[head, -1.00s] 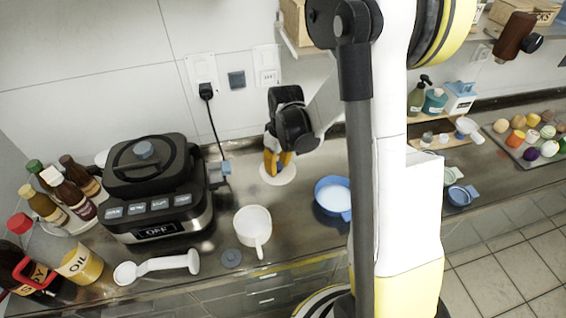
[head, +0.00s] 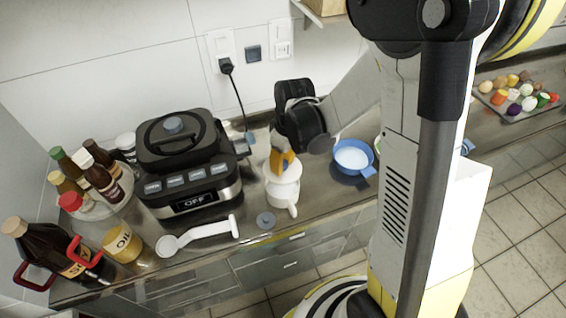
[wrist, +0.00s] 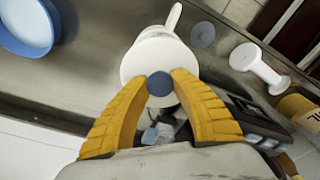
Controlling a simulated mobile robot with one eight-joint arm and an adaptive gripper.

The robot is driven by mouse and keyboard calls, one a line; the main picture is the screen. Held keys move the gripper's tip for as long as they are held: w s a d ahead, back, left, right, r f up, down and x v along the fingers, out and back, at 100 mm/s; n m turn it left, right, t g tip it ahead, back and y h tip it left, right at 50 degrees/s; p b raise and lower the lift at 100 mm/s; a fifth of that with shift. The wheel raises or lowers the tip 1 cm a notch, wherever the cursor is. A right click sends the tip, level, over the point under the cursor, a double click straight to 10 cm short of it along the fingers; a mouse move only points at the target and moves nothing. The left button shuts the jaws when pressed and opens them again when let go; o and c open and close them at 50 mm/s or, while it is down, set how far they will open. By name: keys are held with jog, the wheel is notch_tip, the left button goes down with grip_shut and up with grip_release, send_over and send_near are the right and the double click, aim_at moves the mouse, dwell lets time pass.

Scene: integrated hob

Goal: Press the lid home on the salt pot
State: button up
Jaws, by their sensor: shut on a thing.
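The salt pot (head: 283,194) is a white round pot with a side handle, standing on the steel worktop right of the black cooker. My gripper (head: 284,158) is over it, its yellow fingers shut on the blue knob (wrist: 160,84) of the white lid (wrist: 146,60). In the head view the lid (head: 272,173) lies at the pot's mouth, roughly level. The pot's handle (wrist: 173,17) shows past the lid in the wrist view. I cannot tell whether the lid is fully seated or slightly above the rim.
The black cooker (head: 185,165) stands close on the left. A blue bowl (head: 353,157) is on the right. A grey-blue disc (head: 265,219) and a white long-handled tool (head: 205,231) lie near the front edge. Bottles (head: 95,180) crowd the far left.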

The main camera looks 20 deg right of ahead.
aim_at(285, 165)
notch_tip(285, 165, down, 6)
jog(key=b, duration=0.5)
jog(key=shift+r, duration=0.1)
dwell(0.5)
jog(key=shift+f, duration=0.9)
dwell(1.0)
jog(key=o, duration=1.1)
jog(key=shift+r, duration=0.1)
jog(key=r, duration=0.8)
jog(key=s+r, duration=0.1)
jog(key=r, duration=0.2)
jog(key=shift+s+d+r, duration=0.1)
jog(key=shift+d+r, duration=0.3)
